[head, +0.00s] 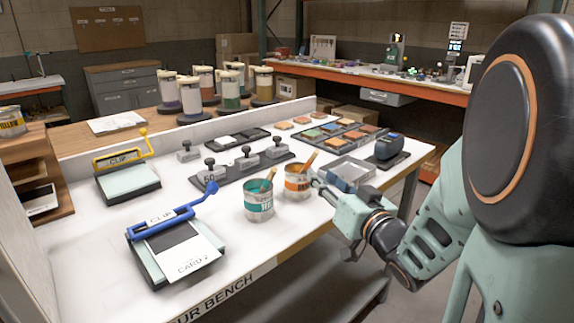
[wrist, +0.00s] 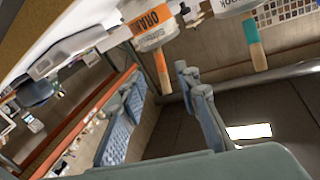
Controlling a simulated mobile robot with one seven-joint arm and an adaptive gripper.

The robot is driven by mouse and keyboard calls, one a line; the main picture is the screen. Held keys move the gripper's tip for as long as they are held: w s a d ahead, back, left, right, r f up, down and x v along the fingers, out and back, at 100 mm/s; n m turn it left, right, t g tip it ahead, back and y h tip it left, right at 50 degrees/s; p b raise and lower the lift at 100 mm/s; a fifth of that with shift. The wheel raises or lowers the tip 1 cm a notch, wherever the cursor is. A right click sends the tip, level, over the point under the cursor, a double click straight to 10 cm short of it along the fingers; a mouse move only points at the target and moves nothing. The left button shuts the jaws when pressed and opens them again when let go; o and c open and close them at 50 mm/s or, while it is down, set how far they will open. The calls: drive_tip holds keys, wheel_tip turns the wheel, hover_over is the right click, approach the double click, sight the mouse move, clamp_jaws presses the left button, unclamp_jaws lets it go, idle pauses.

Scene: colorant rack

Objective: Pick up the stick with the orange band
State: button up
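In the head view, the stick with the orange band (head: 309,161) leans out of an orange-labelled can (head: 297,184) near the bench's front edge. In the wrist view, the stick (wrist: 162,74) shows between the fingertips, with the can (wrist: 150,27) beyond it; I cannot tell whether they overlap in depth. A second stick with a teal band (head: 270,175) leans out of a teal-labelled can (head: 258,202) to the left. My gripper (head: 329,184) is open, just right of the orange can. Its parted, empty fingers show in the wrist view (wrist: 158,85).
A clip stand with a blue arm (head: 175,222) and a card is at front left, a yellow-armed one (head: 120,160) behind it. A row of dark-topped weights (head: 245,160) stands behind the cans. A grey tray (head: 352,167) and a dark device (head: 389,148) are at right.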

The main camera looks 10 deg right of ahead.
sight(309, 166)
drive_tip(key=x, duration=0.7)
drive_tip(key=shift+w+a+b, duration=0.1)
drive_tip(key=shift+a+b, duration=0.05)
drive_tip(key=shift+b, duration=0.2)
drive_tip(key=shift+w+a, duration=0.1)
drive_tip(key=shift+w, duration=0.45)
clamp_jaws()
